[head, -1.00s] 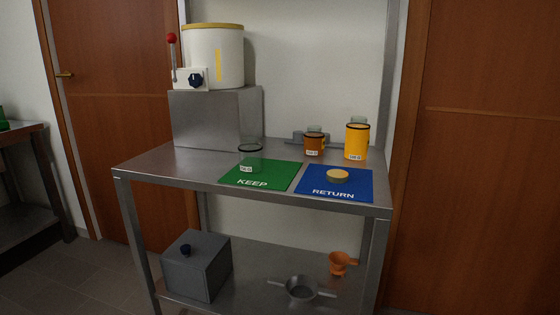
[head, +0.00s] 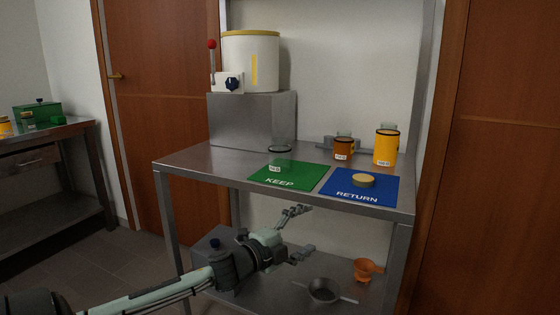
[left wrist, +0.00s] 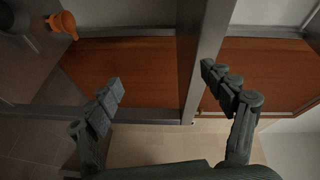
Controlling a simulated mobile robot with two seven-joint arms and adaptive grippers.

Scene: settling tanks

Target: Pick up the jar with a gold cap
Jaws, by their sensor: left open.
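On the metal table, an orange-yellow jar (head: 386,148) and a smaller amber jar (head: 343,149) stand at the back right, each with a dark rim and a clear top. A clear jar (head: 281,158) stands at the back of the green KEEP mat (head: 285,180). A gold disc like a cap (head: 363,180) lies on the blue RETURN mat (head: 380,191); I see no jar body under it. My left gripper (head: 303,231) is open and empty, below and in front of the tabletop edge. Its spread fingers also show in the left wrist view (left wrist: 161,77). My right gripper is not in view.
A white dispenser (head: 262,62) with a red-knobbed lever stands on a metal block (head: 250,120). A side table at left holds a yellow jar (head: 5,127) and a green box (head: 38,110).

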